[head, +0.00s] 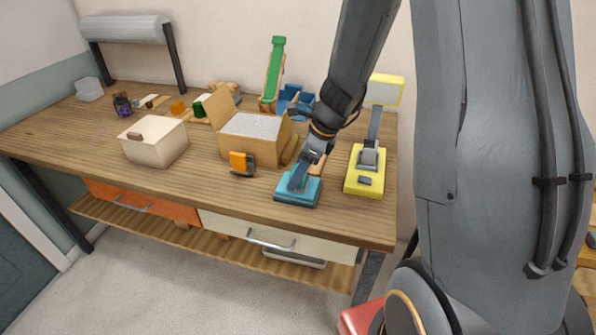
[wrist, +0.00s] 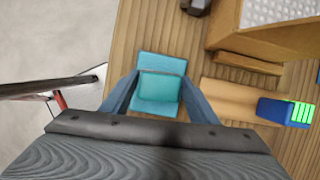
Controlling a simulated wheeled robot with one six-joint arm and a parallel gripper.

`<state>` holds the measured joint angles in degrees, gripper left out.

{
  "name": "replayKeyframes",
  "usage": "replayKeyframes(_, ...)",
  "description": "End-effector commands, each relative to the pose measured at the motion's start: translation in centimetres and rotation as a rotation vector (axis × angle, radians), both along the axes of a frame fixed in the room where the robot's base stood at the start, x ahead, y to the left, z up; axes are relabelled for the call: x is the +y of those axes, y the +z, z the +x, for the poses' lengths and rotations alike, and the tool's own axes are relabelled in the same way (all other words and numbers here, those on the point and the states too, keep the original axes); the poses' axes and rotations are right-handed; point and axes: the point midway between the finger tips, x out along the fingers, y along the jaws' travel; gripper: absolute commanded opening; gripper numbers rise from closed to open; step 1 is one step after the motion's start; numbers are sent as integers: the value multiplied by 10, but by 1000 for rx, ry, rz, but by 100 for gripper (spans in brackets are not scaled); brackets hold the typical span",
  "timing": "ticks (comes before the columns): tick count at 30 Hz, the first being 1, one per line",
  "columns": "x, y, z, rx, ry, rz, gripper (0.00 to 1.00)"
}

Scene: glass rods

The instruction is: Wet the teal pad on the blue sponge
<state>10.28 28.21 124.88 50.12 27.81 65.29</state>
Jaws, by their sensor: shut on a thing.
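My gripper (head: 299,180) points down over the front of the workbench and is shut on the teal pad. In the wrist view the pad (wrist: 160,88) sits between the two blue-grey fingers (wrist: 160,95). The blue sponge (head: 297,197) lies flat on the bench directly under the gripper. It also shows in the wrist view (wrist: 162,63), as a larger block beneath and beyond the pad. The pad overlaps the sponge in both views. I cannot tell whether the pad presses on it or is just above. The fingers hide part of both.
An open wooden box (head: 262,150) with white contents stands left of the gripper, with an orange item (head: 241,162) before it. A yellow-based device (head: 366,178) stands close on the right. A cream lidded box (head: 153,143) is farther left. The bench's front edge is near.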

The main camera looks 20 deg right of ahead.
Motion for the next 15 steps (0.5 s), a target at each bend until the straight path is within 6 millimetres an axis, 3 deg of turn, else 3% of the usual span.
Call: replayKeyframes(15,0,33,-1,1,0,0,36)
